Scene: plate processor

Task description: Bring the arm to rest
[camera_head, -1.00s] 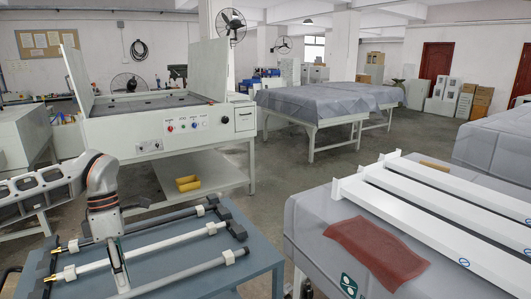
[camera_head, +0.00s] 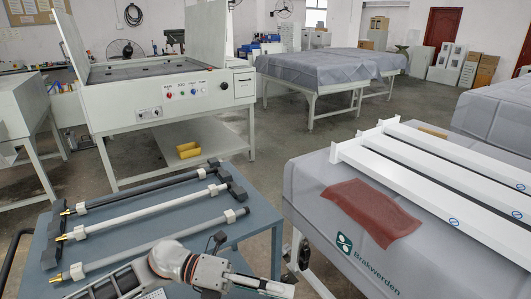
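My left arm (camera_head: 175,262) comes in at the bottom of the head view, low over the front of the blue-grey table. Its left gripper (camera_head: 272,287) points right, past the table's front right part, near the bottom edge. I see it from the side and cannot tell whether its fingers are apart. Nothing held shows in it. My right gripper is out of the picture.
The blue-grey table (camera_head: 235,238) carries several rods in dark end holders (camera_head: 228,180). At right, a covered table (camera_head: 340,262) bears white beams (camera_head: 445,180) and a red cloth (camera_head: 372,208). A white machine (camera_head: 165,115) with raised lids stands behind. Floor between is clear.

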